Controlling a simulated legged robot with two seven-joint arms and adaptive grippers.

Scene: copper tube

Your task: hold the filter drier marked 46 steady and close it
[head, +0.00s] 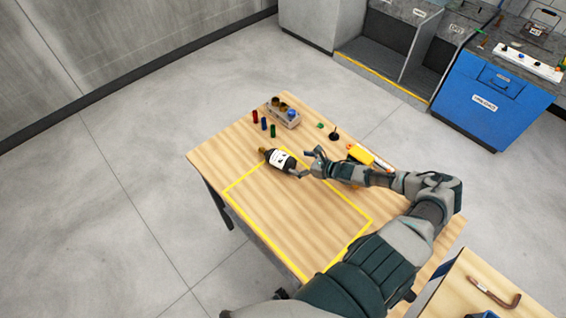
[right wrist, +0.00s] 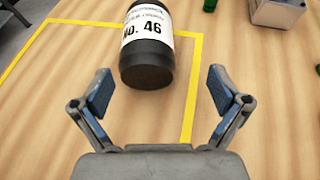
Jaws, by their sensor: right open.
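The filter drier marked 46 (head: 281,160) lies on its side on the wooden table, a black cylinder with a white label and a brassy end at the left. In the right wrist view the drier (right wrist: 147,45) shows its label "NO. 46" and its dark rounded near end; its far end is cut off. My right gripper (head: 306,163) is open and empty, just right of the drier in the head view. In the right wrist view the right gripper (right wrist: 159,90) has its pads spread wide, with the drier ahead of them, not between them. My left gripper is not in view.
Yellow tape (head: 252,234) outlines an area on the table (head: 208,157). Red, blue and green small cylinders (head: 264,124) stand behind the drier, near a grey block (head: 285,117). A black-knobbed item (head: 334,135) and yellow tool (head: 361,154) lie rightward. The taped area's front is clear.

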